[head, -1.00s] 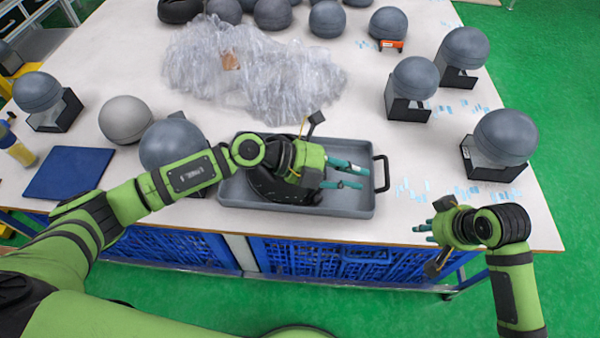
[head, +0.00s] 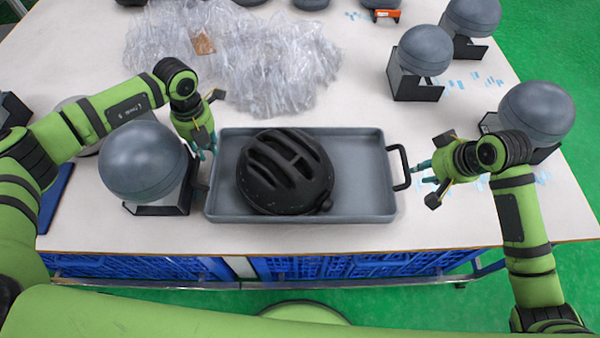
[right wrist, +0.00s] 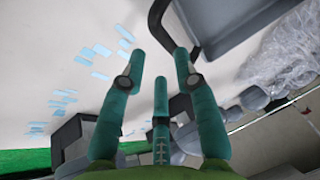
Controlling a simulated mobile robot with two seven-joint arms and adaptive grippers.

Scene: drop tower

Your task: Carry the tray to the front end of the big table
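The grey tray (head: 365,185) lies flat near the front edge of the big table (head: 110,225). A black helmet (head: 286,172) sits in its left half. The tray's black right handle (head: 401,166) is clear to see; its left end is partly hidden. My left gripper (head: 204,153) is at the tray's left end, pointing down; its fingers are small here and I cannot tell how far apart they are. My right gripper (head: 420,178) is just right of the right handle. In the right wrist view its teal fingers (right wrist: 165,75) are spread and empty, with the handle (right wrist: 165,30) just beyond.
A grey dome on a black stand (head: 145,165) stands close to the tray's left end. Another dome (head: 537,112) stands behind my right arm. A heap of clear plastic (head: 270,65) lies behind the tray. Blue crates (head: 350,264) are under the table.

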